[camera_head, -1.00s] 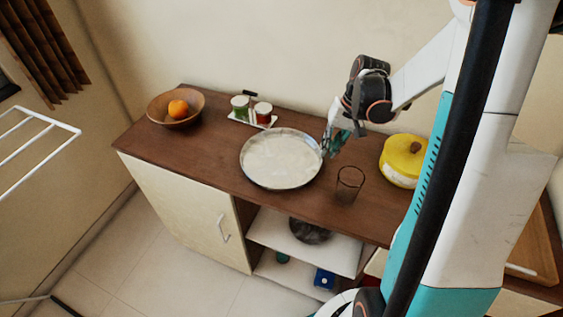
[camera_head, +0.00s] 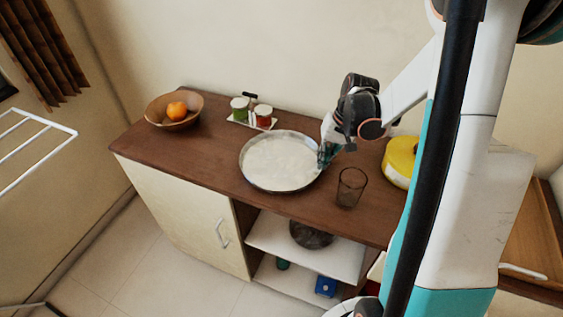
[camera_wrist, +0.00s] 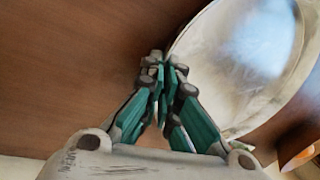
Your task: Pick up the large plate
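The large plate (camera_head: 280,162) is round and pale with a darker rim, and lies flat on the brown cabinet top in the head view. My gripper (camera_head: 325,156) is at its right edge, pointing down and left. In the wrist view the green-padded fingers of my gripper (camera_wrist: 163,80) are drawn close together at the rim of the plate (camera_wrist: 245,45). They look shut on the rim, though the fingers partly hide the contact. I see no clear gap under the plate.
A dark drinking glass (camera_head: 350,187) stands close to the right of the plate, below my gripper. A yellow lidded pot (camera_head: 400,160) is farther right. A small condiment tray (camera_head: 238,122) stands behind the plate. A wooden bowl (camera_head: 158,112) with oranges is at far left.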

